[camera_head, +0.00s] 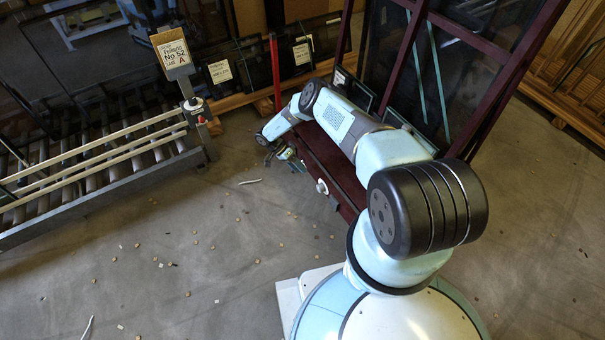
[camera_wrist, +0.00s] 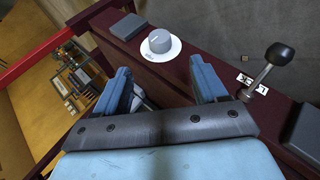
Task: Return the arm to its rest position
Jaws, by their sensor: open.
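My arm (camera_head: 345,120) reaches from my base toward the back, to the dark-red glass frame in the head view. My gripper (camera_wrist: 163,86) is open in the wrist view, with its two blue fingers apart and no object seen between them. It is over or near a dark-red beam (camera_wrist: 185,66) carrying a grey knob (camera_wrist: 159,41) on a white disc and a black-ended lever (camera_wrist: 268,68). The knob lies beyond the fingertips, and the lever is to the right of the right finger. I cannot tell whether the fingers touch the beam. In the head view the gripper is small and partly hidden.
The tall dark-red frame (camera_head: 484,45) with glass stands close beside my arm. A red post (camera_head: 275,72) rises near the gripper. A roller conveyor (camera_head: 100,165) with pale rails is at left, with a sign (camera_head: 172,48). Open floor (camera_head: 190,260) with small scraps lies in front.

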